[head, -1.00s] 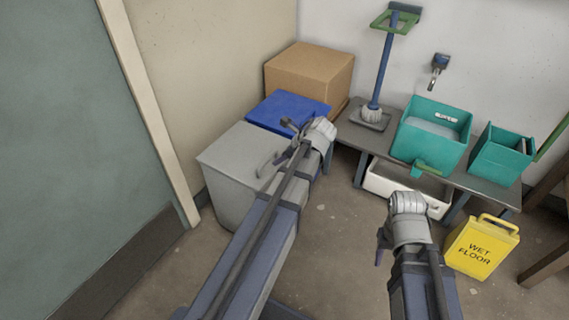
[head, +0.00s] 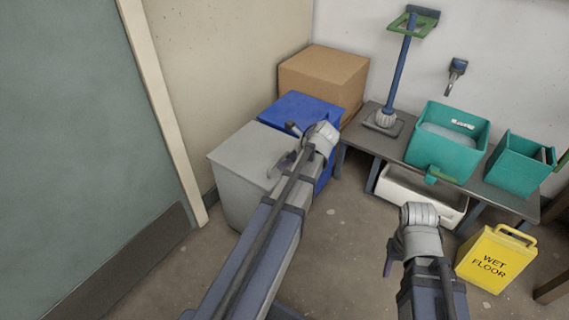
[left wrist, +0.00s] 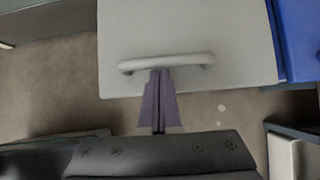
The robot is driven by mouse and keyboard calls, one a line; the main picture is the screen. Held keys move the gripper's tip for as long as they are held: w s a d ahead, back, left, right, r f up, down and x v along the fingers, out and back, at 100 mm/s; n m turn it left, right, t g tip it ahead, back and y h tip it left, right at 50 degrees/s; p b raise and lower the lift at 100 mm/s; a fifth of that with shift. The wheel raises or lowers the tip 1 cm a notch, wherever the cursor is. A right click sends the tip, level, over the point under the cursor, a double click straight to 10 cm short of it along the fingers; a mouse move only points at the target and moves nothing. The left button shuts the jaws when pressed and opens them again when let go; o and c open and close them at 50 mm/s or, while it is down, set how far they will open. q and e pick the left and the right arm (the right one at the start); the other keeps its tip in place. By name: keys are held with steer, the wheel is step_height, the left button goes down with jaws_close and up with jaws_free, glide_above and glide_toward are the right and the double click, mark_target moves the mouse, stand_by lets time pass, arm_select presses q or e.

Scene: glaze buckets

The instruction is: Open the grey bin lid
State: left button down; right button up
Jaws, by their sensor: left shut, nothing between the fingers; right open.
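The grey bin (head: 232,190) stands against the wall, with its flat grey lid (head: 245,150) down. In the left wrist view the lid (left wrist: 190,28) has a raised bar handle (left wrist: 135,67) near its front edge. My left gripper (head: 280,166) is at the lid's front right part and covers most of the handle in the head view. In the left wrist view its fingers (left wrist: 160,72) are shut together, with the tips at the middle of the handle and nothing between them. I cannot tell whether they touch it. My right gripper (head: 388,262) is open, low over the floor, away from the bin.
A blue bin (head: 300,108) stands right beside the grey one, with a cardboard box (head: 325,75) behind. A low bench (head: 500,198) holds teal buckets (head: 440,150); a white basin (head: 400,186) is under it. A yellow wet-floor sign (head: 493,262) stands at right. A door (head: 75,120) is at left.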

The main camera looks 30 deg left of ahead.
arm_select(q)
steer(key=shift+a+r+h+p, duration=0.25)
steer(key=shift+r+h+p, duration=0.15)
steer(key=shift+r+p, duration=0.8)
steer(key=a+r+h+p, duration=0.1)
steer(key=r+p, duration=0.1)
steer(key=p, duration=0.1)
steer(key=r+p, duration=0.2)
steer(key=p, duration=0.1)
steer(key=a+r+h+p, duration=0.1)
steer(key=r+p, duration=0.2)
steer(key=shift+w+a+h, duration=0.2)
steer(key=shift+a+h, duration=0.1)
steer(key=shift+a, duration=0.05)
steer(key=a+r+h+p, duration=0.2)
steer(key=a+r+p, duration=0.4)
steer(key=a, duration=0.4)
steer(key=w+a+r+h+p, duration=0.1)
steer(key=a+r+p, duration=0.6)
steer(key=a+p, duration=0.2)
steer(key=shift+w+a+r+g+h, duration=0.2)
steer(key=shift+w+a+g+h, duration=0.15)
steer(key=shift+a, duration=0.8)
steer(key=shift+s, duration=0.1)
steer(key=shift+r, duration=0.1)
